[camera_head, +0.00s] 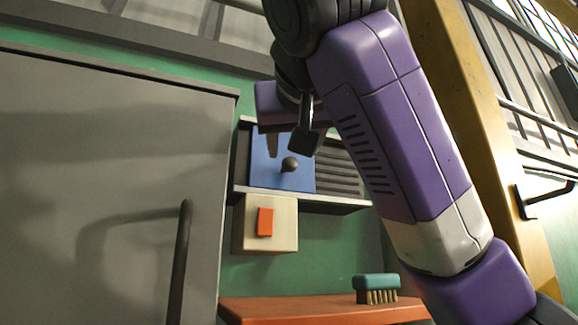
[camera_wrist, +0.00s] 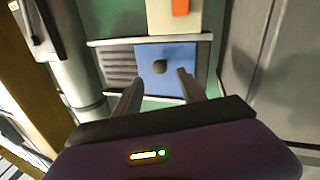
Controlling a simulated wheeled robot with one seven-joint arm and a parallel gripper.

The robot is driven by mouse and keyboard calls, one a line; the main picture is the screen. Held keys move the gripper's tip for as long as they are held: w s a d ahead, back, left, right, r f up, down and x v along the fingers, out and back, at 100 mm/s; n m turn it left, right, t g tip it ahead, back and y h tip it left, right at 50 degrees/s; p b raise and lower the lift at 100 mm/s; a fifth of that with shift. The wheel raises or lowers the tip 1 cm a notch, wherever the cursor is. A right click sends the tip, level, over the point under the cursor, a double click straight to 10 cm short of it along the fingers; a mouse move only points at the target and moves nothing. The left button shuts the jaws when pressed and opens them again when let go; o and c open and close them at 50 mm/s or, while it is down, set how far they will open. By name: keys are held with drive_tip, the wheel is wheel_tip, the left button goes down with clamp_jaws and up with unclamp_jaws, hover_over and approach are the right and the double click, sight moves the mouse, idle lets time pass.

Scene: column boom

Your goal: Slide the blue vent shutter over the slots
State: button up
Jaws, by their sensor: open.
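The blue vent shutter (camera_head: 266,177) is a flat panel with a dark round knob (camera_head: 291,164). It sits at the left of the vent frame in the head view, beside the dark slots (camera_head: 338,175), which show uncovered to its right. My arm hides part of the slots' right side. In the wrist view the shutter (camera_wrist: 178,54) is on the right and the slots (camera_wrist: 117,68) on the left. My gripper (camera_head: 289,152) is open and empty in front of the shutter. In the wrist view its fingers (camera_wrist: 160,77) are apart, with the knob (camera_wrist: 159,67) seen between their tips; contact cannot be told.
A cream box with an orange switch (camera_head: 265,222) is just below the vent. A teal-backed brush (camera_head: 376,287) lies on an orange shelf (camera_head: 310,308) lower down. A grey cabinet door (camera_head: 100,180) with a dark handle stands left. A yellow post (camera_head: 470,110) is at right.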

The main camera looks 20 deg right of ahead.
sight(290, 162)
drive_tip(key=shift+p+x, duration=1.4)
drive_tip(key=shift+x, duration=2.15)
clamp_jaws()
drive_tip(key=shift+f, duration=0.1)
